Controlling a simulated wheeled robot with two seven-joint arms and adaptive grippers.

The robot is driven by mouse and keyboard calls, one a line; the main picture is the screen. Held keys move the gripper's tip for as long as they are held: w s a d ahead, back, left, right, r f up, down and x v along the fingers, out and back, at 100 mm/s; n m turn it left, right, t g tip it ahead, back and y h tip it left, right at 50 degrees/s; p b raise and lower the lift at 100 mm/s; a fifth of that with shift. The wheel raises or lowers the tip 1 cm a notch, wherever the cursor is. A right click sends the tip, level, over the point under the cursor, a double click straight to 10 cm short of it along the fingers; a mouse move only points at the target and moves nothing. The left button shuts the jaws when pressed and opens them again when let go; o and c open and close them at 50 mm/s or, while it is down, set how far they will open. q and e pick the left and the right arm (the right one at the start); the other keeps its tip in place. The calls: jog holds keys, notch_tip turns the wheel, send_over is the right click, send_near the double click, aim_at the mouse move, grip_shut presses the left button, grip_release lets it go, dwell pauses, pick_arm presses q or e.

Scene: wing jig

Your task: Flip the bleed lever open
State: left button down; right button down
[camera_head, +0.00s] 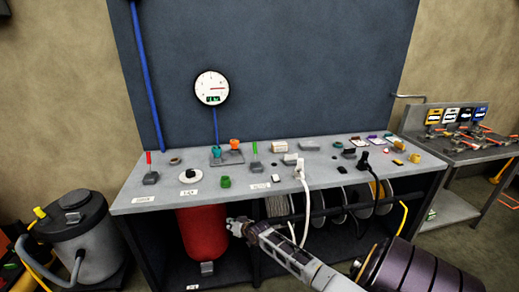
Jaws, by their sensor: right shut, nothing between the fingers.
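A lever with an upright red handle (149,160) on a dark base stands at the left end of the grey bench (215,192). A second lever with an upright green handle (254,149) stands near the middle of the bench. The labels are too small to read, so I cannot tell which is the bleed lever. My right gripper (233,228) is shut and empty, below the bench's front edge and in front of a red tank (202,232). It is apart from both levers. My left gripper is out of view.
A round gauge (211,87) hangs on the blue back panel (270,60). A grey vacuum drum (75,235) stands on the floor at left. A second bench (480,150) is at right.

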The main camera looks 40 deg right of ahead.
jog(key=a+r+m+y, duration=0.3)
jog(key=a+r+m, duration=0.3)
jog(key=r, duration=0.4)
jog(key=a+r+m+t+y, duration=0.1)
jog(key=a+r+m+y, duration=0.3)
jog(key=a+r, duration=0.5)
jog(key=shift+w+a+r+m+y, duration=0.2)
jog(key=shift+a+r+m+y, duration=0.1)
jog(key=shift+r+m, duration=0.95)
jog(key=shift+m, duration=0.45)
jog(key=shift+r, duration=0.1)
